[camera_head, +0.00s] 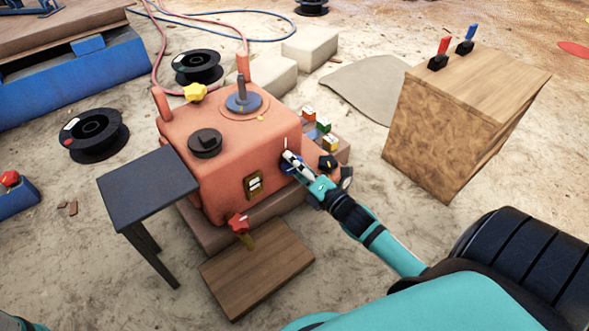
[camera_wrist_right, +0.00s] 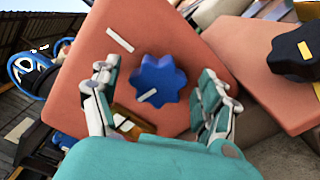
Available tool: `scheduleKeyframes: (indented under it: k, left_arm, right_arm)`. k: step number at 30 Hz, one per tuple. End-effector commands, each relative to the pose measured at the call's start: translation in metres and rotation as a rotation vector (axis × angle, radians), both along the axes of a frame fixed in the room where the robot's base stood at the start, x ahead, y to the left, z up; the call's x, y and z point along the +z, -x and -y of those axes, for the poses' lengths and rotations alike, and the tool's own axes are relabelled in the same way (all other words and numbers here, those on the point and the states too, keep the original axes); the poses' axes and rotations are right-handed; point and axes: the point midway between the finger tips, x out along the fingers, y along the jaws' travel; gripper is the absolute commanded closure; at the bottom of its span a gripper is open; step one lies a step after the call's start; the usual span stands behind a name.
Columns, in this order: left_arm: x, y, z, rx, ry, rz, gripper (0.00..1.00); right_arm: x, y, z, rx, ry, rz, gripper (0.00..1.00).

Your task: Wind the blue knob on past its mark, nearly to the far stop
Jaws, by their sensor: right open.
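The blue knob (camera_wrist_right: 165,75) is a lobed knob on a salmon-coloured face of the machine (camera_head: 205,175). In the right wrist view it carries a white line near its lower left edge. A separate white mark (camera_wrist_right: 120,40) is on the face, up and left of the knob. My right gripper (camera_wrist_right: 158,72) is open, with one finger on each side of the knob and visible gaps between. In the head view the right gripper (camera_head: 293,160) is at the machine's right face and mostly hides the knob. My left gripper is out of view.
A black knob (camera_wrist_right: 296,55) stands to the right in the wrist view. The machine's top has a black knob (camera_head: 205,143), a yellow knob (camera_head: 194,92) and a blue-grey dial with a lever (camera_head: 243,102). A wooden block (camera_head: 450,125) stands right; a dark table (camera_head: 148,186) stands left.

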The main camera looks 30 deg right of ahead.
Motion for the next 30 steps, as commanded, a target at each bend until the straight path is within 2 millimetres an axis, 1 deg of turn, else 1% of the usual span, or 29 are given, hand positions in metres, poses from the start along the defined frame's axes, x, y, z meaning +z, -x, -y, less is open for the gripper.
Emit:
scheduleKeyframes:
  k: [1,4,13,26,30]
  left_arm:
    - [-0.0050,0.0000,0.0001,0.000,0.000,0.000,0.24]
    - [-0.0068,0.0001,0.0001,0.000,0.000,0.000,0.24]
    - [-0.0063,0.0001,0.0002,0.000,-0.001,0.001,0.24]
    - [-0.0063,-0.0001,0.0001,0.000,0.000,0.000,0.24]
    - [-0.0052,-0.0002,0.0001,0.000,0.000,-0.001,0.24]
  right_arm:
    - [-0.0020,-0.0052,-0.0006,0.000,0.000,0.001,0.22]
    - [-0.0011,-0.0103,-0.0010,0.001,0.000,0.000,0.22]
    - [0.0000,-0.0121,-0.0010,0.000,0.000,-0.002,0.22]
    - [-0.0001,-0.0118,-0.0010,0.000,0.000,-0.001,0.78]
    - [0.0002,-0.0118,-0.0009,-0.001,-0.005,-0.002,0.79]
